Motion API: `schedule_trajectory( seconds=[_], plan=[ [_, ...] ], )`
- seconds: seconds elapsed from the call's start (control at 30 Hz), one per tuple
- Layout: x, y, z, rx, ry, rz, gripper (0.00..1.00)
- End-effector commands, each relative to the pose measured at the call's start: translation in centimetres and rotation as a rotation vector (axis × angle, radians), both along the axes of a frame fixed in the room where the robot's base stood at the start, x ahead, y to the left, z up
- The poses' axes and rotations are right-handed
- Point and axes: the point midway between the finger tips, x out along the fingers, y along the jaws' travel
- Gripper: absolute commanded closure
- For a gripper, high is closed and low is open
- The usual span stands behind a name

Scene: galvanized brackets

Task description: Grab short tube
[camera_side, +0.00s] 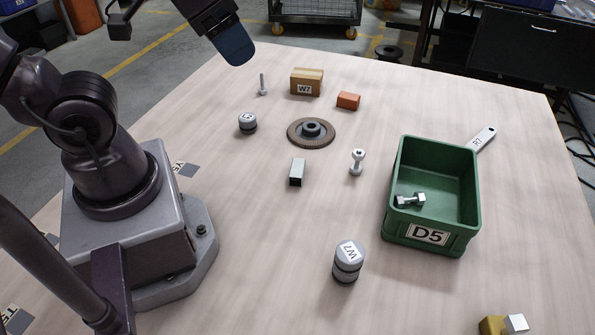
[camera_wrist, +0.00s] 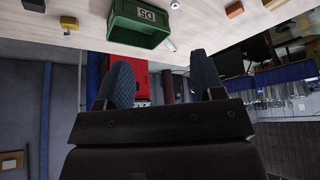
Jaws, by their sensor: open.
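The short tube (camera_side: 297,172) is a small grey square metal tube with a dark open end. It lies on the table near the middle of the side view, in front of the round brown disc. I cannot make it out in the wrist view. My gripper (camera_side: 235,48) is high at the top of the side view, beyond the table's far left part and well away from the tube. In the wrist view my gripper (camera_wrist: 162,78) has its two blue fingers spread wide with nothing between them.
A W7 cylinder (camera_side: 347,262) stands in front; a cardboard box (camera_side: 306,81) and orange block (camera_side: 348,100) are behind.

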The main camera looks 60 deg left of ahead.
Motion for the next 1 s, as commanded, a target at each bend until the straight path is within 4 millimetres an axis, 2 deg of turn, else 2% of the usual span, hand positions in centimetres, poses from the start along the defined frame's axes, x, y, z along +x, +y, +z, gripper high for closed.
schedule_trajectory(
  seconds=[0.17, 0.33, 0.7, 1.0],
  plan=[
    [0.8, -2.1, -4.1, 0.042, 0.206, -0.116, 0.38],
    [0.8, -3.1, -9.1, 0.213, 0.456, -0.293, 0.38],
    [-0.1, -2.3, -18.5, 0.755, 0.908, -0.76, 0.38],
    [0.7, -1.5, -25.4, 1.28, 1.096, -1.235, 0.38]
  ],
)
